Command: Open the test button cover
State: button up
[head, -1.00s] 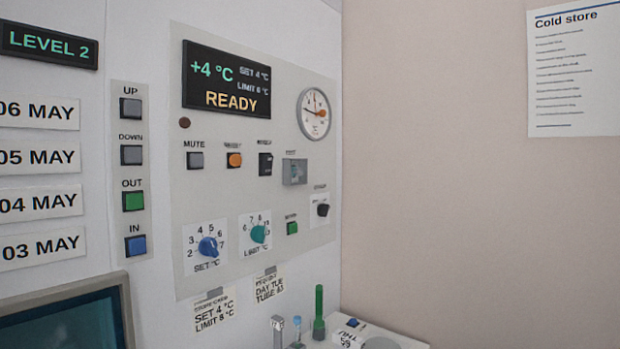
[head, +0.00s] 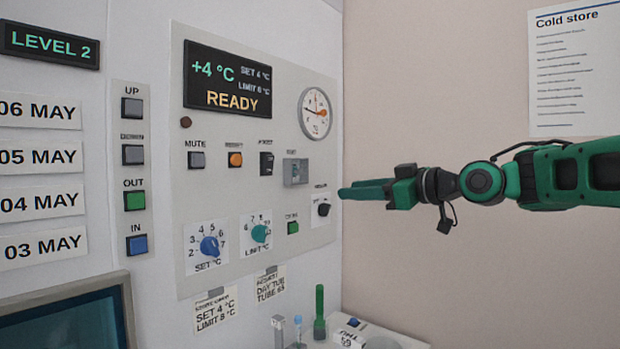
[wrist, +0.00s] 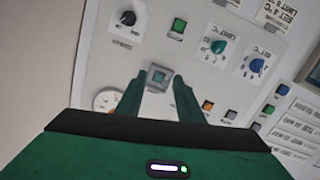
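The test button cover is a small clear, greyish box (head: 295,171) on the right part of the white control panel, with a grey-green button showing inside. It looks closed in both views. In the wrist view the cover (wrist: 158,78) lies between the tips of my two green fingers. My gripper (head: 342,192) comes in from the right in the head view, its fingers pointing left toward the panel. The fingers are apart and hold nothing. I cannot tell how far the tips are from the panel.
A black knob (head: 323,209) sits below and right of the cover, with a green button (head: 292,227) below it. A black switch (head: 266,163) and an orange button (head: 235,159) are to the left. A round gauge (head: 314,113) is above. Tubes stand on the bench below.

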aim_at(302, 172)
jog(key=w+a+r, duration=0.1)
jog(key=w+a, duration=0.1)
jog(key=a, duration=0.1)
jog(key=w+a+r+n+y, duration=0.1)
jog(key=w+a, duration=0.1)
jog(key=a, duration=0.2)
jog(key=w+a+r+y, duration=0.1)
jog(key=w+a, duration=0.1)
jog(key=a, duration=0.2)
jog(key=shift+r, duration=0.2)
grip_shut()
